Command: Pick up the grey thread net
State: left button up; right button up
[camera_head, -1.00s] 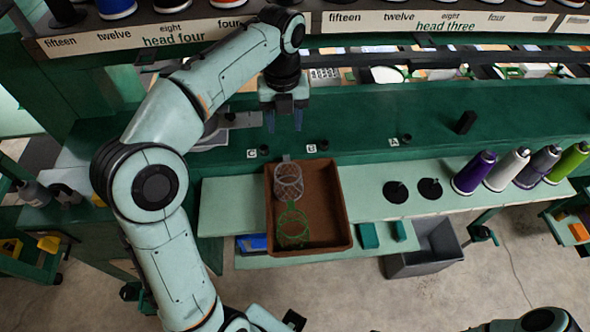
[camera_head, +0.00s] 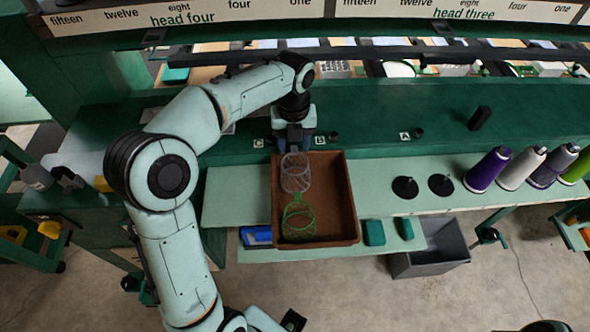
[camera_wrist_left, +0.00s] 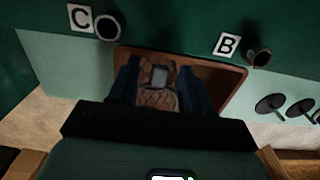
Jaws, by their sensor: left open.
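The grey thread net (camera_head: 296,172) is a pale mesh cylinder in the back left part of a brown tray (camera_head: 335,200). A green net (camera_head: 299,222) lies in front of it in the same tray. My left gripper (camera_head: 295,150) points down at the tray's back edge, at the grey net's far end. In the left wrist view its two dark fingers (camera_wrist_left: 158,88) are apart, with the grey net (camera_wrist_left: 156,98) showing between them. I cannot tell whether they touch it.
The tray stands on a pale green shelf (camera_head: 235,200). Black pegs marked C, B and A line the green ledge behind. Two black discs (camera_head: 405,187) and several thread cones (camera_head: 488,170) stand right. A grey bin (camera_head: 430,250) is below.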

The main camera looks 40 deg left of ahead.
pick_arm(q)
grip_shut()
jog(key=shift+r, duration=0.2)
jog(key=shift+r, duration=0.3)
notch_tip(320, 180, up, 6)
jog(key=shift+w+r+p, duration=0.1)
jog(key=shift+r+p, duration=0.15)
jog(key=shift+p, duration=0.55)
jog(key=w+d, duration=0.2)
jog(key=d, duration=1.6)
jog(key=shift+w+f, duration=0.2)
jog(key=shift+w, duration=0.05)
pick_arm(e)
jog(key=shift+w+r, duration=0.75)
jog(key=shift+r, duration=0.3)
